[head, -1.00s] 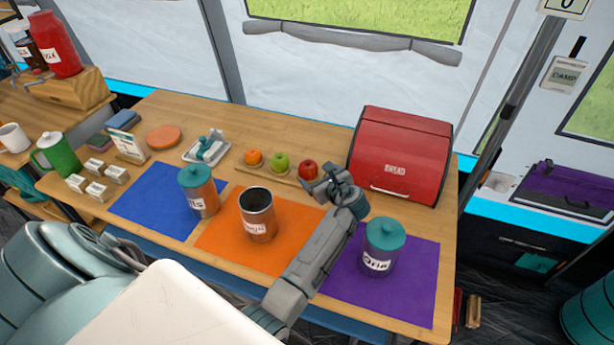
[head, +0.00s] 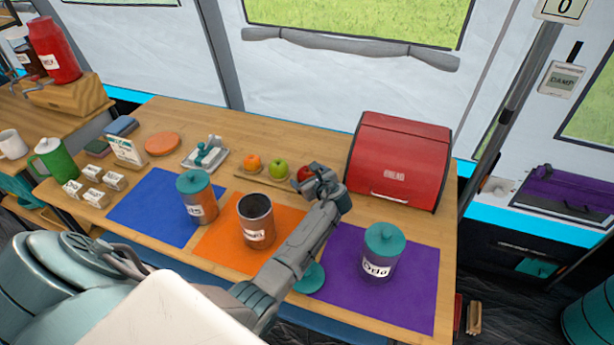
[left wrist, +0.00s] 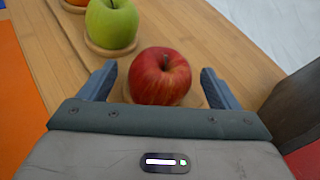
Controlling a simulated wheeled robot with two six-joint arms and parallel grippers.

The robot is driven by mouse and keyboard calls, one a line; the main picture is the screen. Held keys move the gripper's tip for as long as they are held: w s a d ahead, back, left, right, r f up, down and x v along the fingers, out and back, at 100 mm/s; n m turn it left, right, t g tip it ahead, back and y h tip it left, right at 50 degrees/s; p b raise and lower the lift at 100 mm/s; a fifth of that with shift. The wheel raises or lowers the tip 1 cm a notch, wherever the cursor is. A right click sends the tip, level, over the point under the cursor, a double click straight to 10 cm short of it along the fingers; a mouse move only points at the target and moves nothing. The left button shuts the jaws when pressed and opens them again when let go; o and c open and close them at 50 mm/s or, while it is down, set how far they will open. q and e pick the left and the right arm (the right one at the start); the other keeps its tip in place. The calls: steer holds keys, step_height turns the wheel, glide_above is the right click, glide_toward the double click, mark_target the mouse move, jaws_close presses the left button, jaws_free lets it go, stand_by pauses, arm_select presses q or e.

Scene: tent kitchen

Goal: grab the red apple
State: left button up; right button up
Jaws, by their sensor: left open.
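The red apple (left wrist: 160,77) sits on a small round wooden coaster in the left wrist view, between the two open fingers of my left gripper (left wrist: 158,84). Both fingers look clear of its sides. In the head view the apple (head: 304,173) is mostly hidden behind my left gripper (head: 318,177), which is over the far part of the table. My right gripper does not show.
A green apple (head: 278,168) and an orange (head: 252,162) stand left of the red apple. A red bread box (head: 402,160) is close on the right. An open canister (head: 256,222) and a teal-lidded canister (head: 380,255) stand nearer on coloured mats.

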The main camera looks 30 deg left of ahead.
arm_select(q)
steer(key=c, duration=1.1)
